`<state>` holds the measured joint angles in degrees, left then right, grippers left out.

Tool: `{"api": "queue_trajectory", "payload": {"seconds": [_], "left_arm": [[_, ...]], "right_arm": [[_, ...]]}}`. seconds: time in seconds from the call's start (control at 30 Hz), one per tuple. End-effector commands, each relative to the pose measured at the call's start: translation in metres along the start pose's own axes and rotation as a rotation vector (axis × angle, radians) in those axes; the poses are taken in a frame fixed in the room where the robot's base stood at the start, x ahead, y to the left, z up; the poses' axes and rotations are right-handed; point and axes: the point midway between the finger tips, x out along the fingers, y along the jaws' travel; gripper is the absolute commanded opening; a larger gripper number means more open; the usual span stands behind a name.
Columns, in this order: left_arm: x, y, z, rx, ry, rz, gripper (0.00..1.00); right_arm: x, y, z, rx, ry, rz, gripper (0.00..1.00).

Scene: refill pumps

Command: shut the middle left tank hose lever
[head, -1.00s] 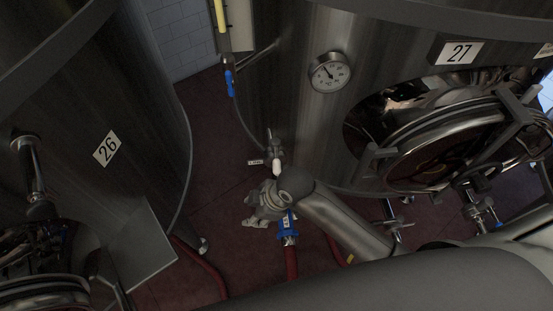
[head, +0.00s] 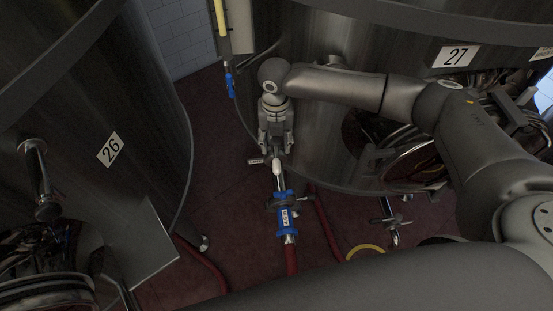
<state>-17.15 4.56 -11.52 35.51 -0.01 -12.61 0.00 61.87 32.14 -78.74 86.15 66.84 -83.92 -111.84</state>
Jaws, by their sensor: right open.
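A hose (head: 291,259) with a blue fitting (head: 285,216) runs up to a metal outlet pipe low on the tank marked 27 (head: 350,150). A dark lever-like piece sits across the blue fitting; its exact position is hard to make out. A white-tipped handle (head: 277,168) shows just above the fitting. My right gripper (head: 276,151) is open and points down at the tank's outlet, just above the white tip. Its fingers hide part of the outlet, and I cannot tell whether they touch it. My left gripper is not in view.
The tank marked 26 (head: 150,120) stands at the left. A round manway door (head: 412,155) is partly behind my right arm. Red hoses (head: 205,268) and a yellow hose (head: 366,249) lie on the dark red floor. Another blue valve (head: 229,84) hangs at the back.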

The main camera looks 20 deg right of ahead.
Motion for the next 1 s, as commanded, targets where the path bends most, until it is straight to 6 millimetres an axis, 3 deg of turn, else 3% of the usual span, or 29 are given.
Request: {"api": "queue_trajectory", "payload": {"seconds": [0.17,0.6,0.8,1.0], "left_arm": [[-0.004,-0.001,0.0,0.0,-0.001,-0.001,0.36],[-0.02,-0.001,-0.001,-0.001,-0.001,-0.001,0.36],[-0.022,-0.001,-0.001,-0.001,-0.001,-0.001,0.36],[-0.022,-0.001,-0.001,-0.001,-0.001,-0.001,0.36]], "right_arm": [[0.009,-0.004,0.002,-0.014,0.004,-0.01,0.43],[0.085,-0.003,0.002,-0.012,0.002,-0.008,0.43],[0.101,-0.003,0.002,-0.012,0.001,-0.007,0.43],[0.106,-0.003,0.002,-0.013,0.0,-0.006,0.43]]}}
